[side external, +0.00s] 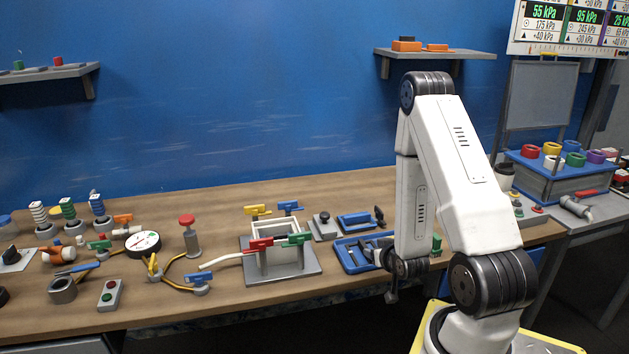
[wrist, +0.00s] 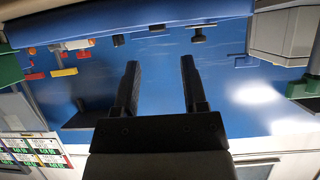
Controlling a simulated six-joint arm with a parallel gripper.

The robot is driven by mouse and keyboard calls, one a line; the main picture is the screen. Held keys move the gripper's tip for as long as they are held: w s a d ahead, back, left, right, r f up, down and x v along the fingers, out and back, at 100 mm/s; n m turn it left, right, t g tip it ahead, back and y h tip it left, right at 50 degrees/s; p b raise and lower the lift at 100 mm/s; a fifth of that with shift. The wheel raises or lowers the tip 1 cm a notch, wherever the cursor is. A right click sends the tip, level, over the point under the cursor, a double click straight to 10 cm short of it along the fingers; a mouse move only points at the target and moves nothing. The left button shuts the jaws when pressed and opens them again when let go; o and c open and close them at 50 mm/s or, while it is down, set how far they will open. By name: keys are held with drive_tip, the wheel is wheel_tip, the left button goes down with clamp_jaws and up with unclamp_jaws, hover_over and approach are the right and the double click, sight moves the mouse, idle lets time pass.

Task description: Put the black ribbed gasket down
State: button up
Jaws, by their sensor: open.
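My gripper (wrist: 157,66) is open in the wrist view, with two dark fingers well apart and nothing between them. In the side external view the gripper end (side external: 391,296) hangs low below the wrist, at the front edge of the bench and right of the blue tray (side external: 346,262); its fingers are too small to make out there. I cannot clearly pick out the black ribbed gasket. A dark round piece (side external: 504,168) sits left of the blue ring rack at the right, but I cannot tell whether it is the gasket.
The wooden bench (side external: 190,318) carries a grey cell stand (side external: 279,277), a gauge (side external: 143,243) and a red-topped post (side external: 190,238). The blue rack (side external: 560,165) holds several coloured rings. Wall shelves (side external: 435,53) are above. Bare bench lies along the back.

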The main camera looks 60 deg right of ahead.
idle(0.4)
drive_tip(key=shift+w+a+r, duration=0.1)
drive_tip(key=shift+w+a, duration=0.15)
drive_tip(key=shift+w, duration=0.2)
drive_tip(key=w+a+n+y, duration=0.1)
drive_tip(key=a, duration=0.1)
drive_tip(key=w+a+r+n+y, duration=0.1)
drive_tip(key=w+a, duration=0.1)
drive_tip(key=w+a+r+n+y, duration=0.1)
drive_tip(key=w+a, duration=0.1)
drive_tip(key=shift+w+a+g+y, duration=0.2)
drive_tip(key=shift+g+y, duration=0.1)
drive_tip(key=shift+y, duration=0.1)
drive_tip(key=s+a+r+n+g+y, duration=0.1)
drive_tip(key=a+r+n+g+y, duration=0.1)
drive_tip(key=a, duration=0.8)
drive_tip(key=s+a+r+n+g+y, duration=0.1)
drive_tip(key=a+r+n+g+y, duration=0.1)
drive_tip(key=a+r, duration=0.4)
drive_tip(key=a+n+g, duration=0.1)
drive_tip(key=a+n, duration=0.1)
drive_tip(key=a, duration=0.1)
drive_tip(key=shift+s+a+r+y, duration=0.2)
drive_tip(key=shift+s+a+y, duration=0.1)
drive_tip(key=shift+a+y, duration=0.1)
